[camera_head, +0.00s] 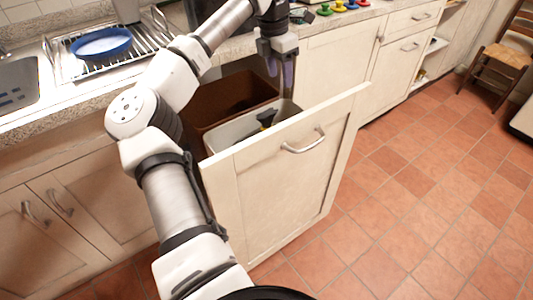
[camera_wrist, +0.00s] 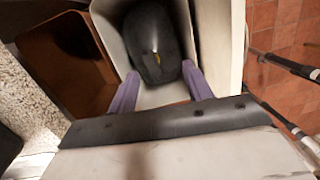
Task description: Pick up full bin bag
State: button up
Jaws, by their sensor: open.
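The full bin bag (camera_wrist: 153,45) is black and rounded. It sits inside a light grey bin (camera_wrist: 108,22) in the pulled-out cabinet drawer. In the head view only a small dark part of the bag (camera_head: 266,118) shows above the grey bin's rim (camera_head: 222,138). My gripper (camera_head: 281,82) points down over the bins. In the wrist view its two purple fingers (camera_wrist: 160,90) are apart, with nothing between them, and the bag lies just beyond the fingertips. The lower part of the bag is hidden in the bin.
A brown bin (camera_wrist: 62,65) stands beside the grey one. The drawer front (camera_head: 275,180) with its handle stands out from the counter. A dish rack (camera_head: 115,55) with a blue bowl (camera_head: 100,43) is on the counter. The tiled floor at right is clear near the drawer.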

jog(key=a+f+y, duration=0.1)
jog(key=a+y, duration=0.1)
jog(key=a, duration=0.2)
send_over(267, 113)
jog(key=shift+n, duration=0.3)
jog(key=f, duration=0.7)
jog(key=shift+a+f, duration=0.2)
jog(key=shift+f, duration=0.05)
jog(key=shift+d+f+p, duration=0.15)
jog(key=shift+f+p, duration=0.2)
jog(key=shift+f, duration=2.7)
jog(key=shift+c, duration=0.2)
grip_shut()
jog(key=shift+r, duration=0.15)
